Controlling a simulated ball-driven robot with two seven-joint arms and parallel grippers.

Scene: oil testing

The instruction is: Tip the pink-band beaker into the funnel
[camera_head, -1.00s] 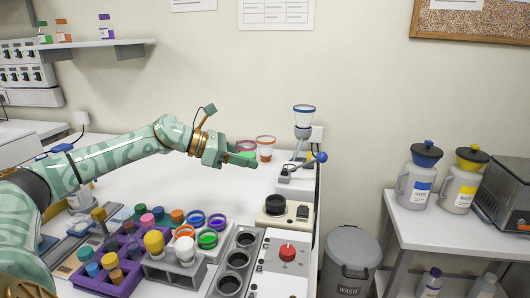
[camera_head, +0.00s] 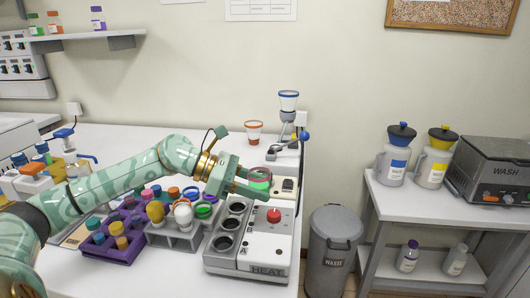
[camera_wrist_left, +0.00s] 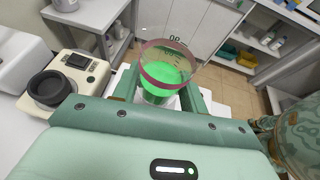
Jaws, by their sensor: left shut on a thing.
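The pink-band beaker (camera_head: 260,173), clear with bright green liquid, is held in my left gripper (camera_head: 257,187) above the bench near its right edge. It looks about upright. In the left wrist view the pink-rimmed beaker (camera_wrist_left: 168,67) sits between the two fingers of my gripper (camera_wrist_left: 162,98), which is shut on it. Funnel-like tops show on two jugs at the right, one blue (camera_head: 402,131) and one yellow (camera_head: 443,134). A blue-rimmed white cup (camera_head: 289,101) stands on a holder at the back. I cannot tell which is the funnel meant. My right gripper is out of view.
Below the beaker are a cream instrument (camera_head: 288,186) and a grey heater block (camera_head: 250,258). A rack (camera_head: 175,237) and purple tray (camera_head: 110,252) stand to the left. An orange-rimmed cup (camera_head: 253,131) is behind. A waste bin (camera_head: 333,250) stands between bench and cart (camera_head: 388,197).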

